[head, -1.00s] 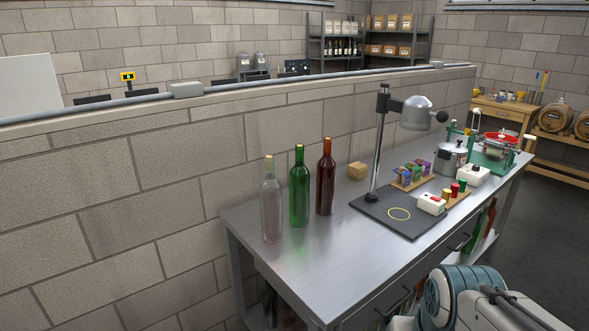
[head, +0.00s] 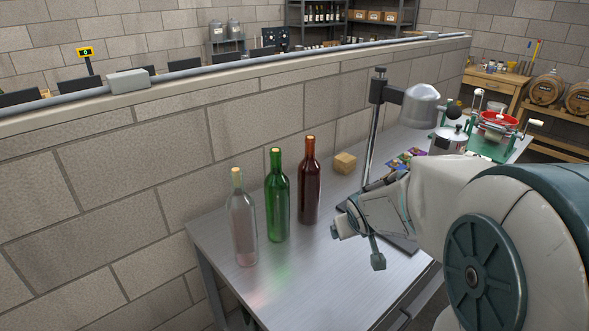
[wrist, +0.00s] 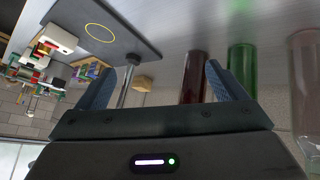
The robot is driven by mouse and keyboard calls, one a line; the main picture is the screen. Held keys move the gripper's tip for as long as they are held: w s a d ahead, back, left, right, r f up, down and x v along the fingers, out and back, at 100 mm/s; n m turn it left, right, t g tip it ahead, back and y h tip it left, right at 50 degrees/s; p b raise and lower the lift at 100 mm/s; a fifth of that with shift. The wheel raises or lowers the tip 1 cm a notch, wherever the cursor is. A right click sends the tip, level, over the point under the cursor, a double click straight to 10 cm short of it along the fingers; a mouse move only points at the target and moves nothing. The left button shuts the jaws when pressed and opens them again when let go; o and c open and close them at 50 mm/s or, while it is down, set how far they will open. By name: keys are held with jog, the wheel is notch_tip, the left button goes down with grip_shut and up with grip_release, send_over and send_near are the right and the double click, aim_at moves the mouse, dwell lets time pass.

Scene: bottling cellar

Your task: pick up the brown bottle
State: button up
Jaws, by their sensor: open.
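The brown bottle (head: 309,183) stands upright on the metal table, rightmost of three corked bottles. The green bottle (head: 277,200) stands close on its left. My gripper (head: 362,246) is above the table, to the right of the brown bottle and apart from it. In the wrist view my gripper (wrist: 160,85) is open, with its blue-padded fingers spread and nothing held. There the brown bottle (wrist: 195,75) appears in the gap, near the right finger, and the green bottle (wrist: 242,66) appears behind that finger.
A clear bottle (head: 242,228) stands left of the green one. A cork-coloured block (head: 345,162) lies behind. A corking stand's post (head: 371,140) rises from a dark base (wrist: 115,45) right of the bottles. A block wall (head: 120,190) runs along the table's back. The front left tabletop (head: 300,285) is clear.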

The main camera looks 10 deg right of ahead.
jog(key=w+f+n+t+y+p, duration=0.2)
jog(key=w+f+t+y, duration=0.1)
jog(key=w, duration=0.7)
jog(key=n+t+y+p, duration=0.1)
jog(key=n+y, duration=0.1)
jog(key=y, duration=0.3)
send_near(316, 200)
jog(key=shift+t, duration=0.3)
jog(key=p+x, duration=0.1)
jog(key=x, duration=0.7)
jog(key=shift+w+a+f, duration=0.2)
jog(key=shift+w+f, duration=0.05)
jog(key=shift+f, duration=0.05)
jog(key=shift+f+p+x, duration=0.1)
jog(key=shift+p+x, duration=0.35)
jog(key=shift+x, duration=0.85)
jog(key=shift+f+p+x, duration=0.15)
jog(key=shift+p+x, duration=0.25)
jog(key=shift+x, duration=0.95)
jog(key=shift+s, duration=0.2)
jog(key=shift+c, duration=0.3)
jog(key=c, duration=1.5)
jog(key=shift+w+r, duration=0.1)
jog(key=shift+r, duration=0.05)
grip_shut()
